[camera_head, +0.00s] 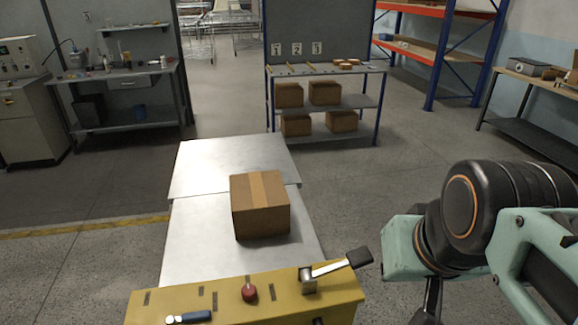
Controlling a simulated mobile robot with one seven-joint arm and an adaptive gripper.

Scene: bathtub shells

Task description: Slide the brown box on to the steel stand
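The brown box (260,205), closed with a lighter tape strip, sits upright on the near steel top (190,250), behind a yellow front panel. The steel stand (220,160) appears to be the separate steel plate just beyond, and a seam shows between the two plates. The box's far edge is close to that seam. My arm comes in from the right. A dark part that seems to be my gripper (430,303) shows at the bottom edge, right of the yellow panel and apart from the box. Its fingertips are cut off or hidden, so its opening cannot be seen.
A shelf with several boxes (325,92) stands behind the steel stand. Workbenches stand left and right. The floor beside the plates is clear.

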